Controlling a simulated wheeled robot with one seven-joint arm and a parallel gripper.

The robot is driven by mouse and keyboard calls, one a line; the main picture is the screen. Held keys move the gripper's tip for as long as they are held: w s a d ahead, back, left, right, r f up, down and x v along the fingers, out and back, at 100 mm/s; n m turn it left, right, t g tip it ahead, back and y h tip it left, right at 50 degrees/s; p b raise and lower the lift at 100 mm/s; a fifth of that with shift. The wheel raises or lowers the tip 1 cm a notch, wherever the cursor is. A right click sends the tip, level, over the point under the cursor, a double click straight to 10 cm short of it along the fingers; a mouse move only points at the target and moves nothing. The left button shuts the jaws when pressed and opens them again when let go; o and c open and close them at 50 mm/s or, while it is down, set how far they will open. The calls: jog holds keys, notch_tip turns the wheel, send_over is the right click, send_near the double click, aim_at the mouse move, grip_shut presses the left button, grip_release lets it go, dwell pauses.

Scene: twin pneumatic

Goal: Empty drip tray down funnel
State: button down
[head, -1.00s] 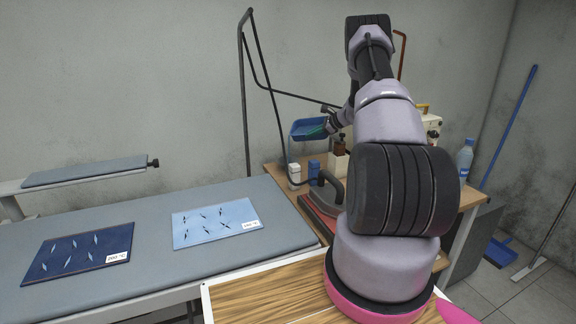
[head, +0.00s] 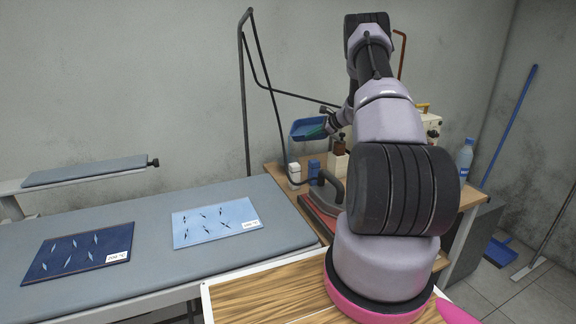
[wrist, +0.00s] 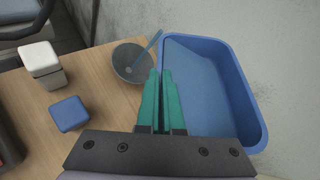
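The blue drip tray (wrist: 215,85) is in the air above the wooden table, and it also shows in the head view (head: 303,127). My gripper (wrist: 161,75) has its teal fingers close together on the tray's near left wall, with that wall between them. A grey round bowl-shaped funnel (wrist: 127,66) lies just left of the tray's far left corner. A thin pale blue streak runs from that corner over the funnel; I cannot tell whether it is liquid. The tray's inside looks bare in the wrist view. The funnel is not clear in the head view.
A white-topped container (wrist: 41,60) and a blue one (wrist: 69,114) stand on the table (wrist: 100,95) left of the funnel. The wall is close to the tray's right. A heat press (head: 323,205) and a bottle (head: 465,157) are also on the table.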

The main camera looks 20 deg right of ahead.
jog(key=shift+s+a+f+n+h+p, duration=0.1)
jog(key=shift+a+f+n+h+p, duration=0.25)
jog(key=shift+h, duration=0.25)
dwell(2.4)
jog(key=shift+s+a+f+n+t+h+p, duration=0.1)
jog(key=shift+a+f+n+t+h, duration=0.2)
jog(key=shift+f, duration=0.5)
jog(key=shift+s+a+f+n+t+h+p, duration=0.1)
jog(key=shift+f+n+h, duration=0.3)
jog(key=shift+f, duration=0.45)
jog(key=shift+a+f+n+t+h+p, duration=0.1)
jog(key=shift+a+f+n+h, duration=0.25)
jog(key=shift+f, duration=0.45)
dwell(2.5)
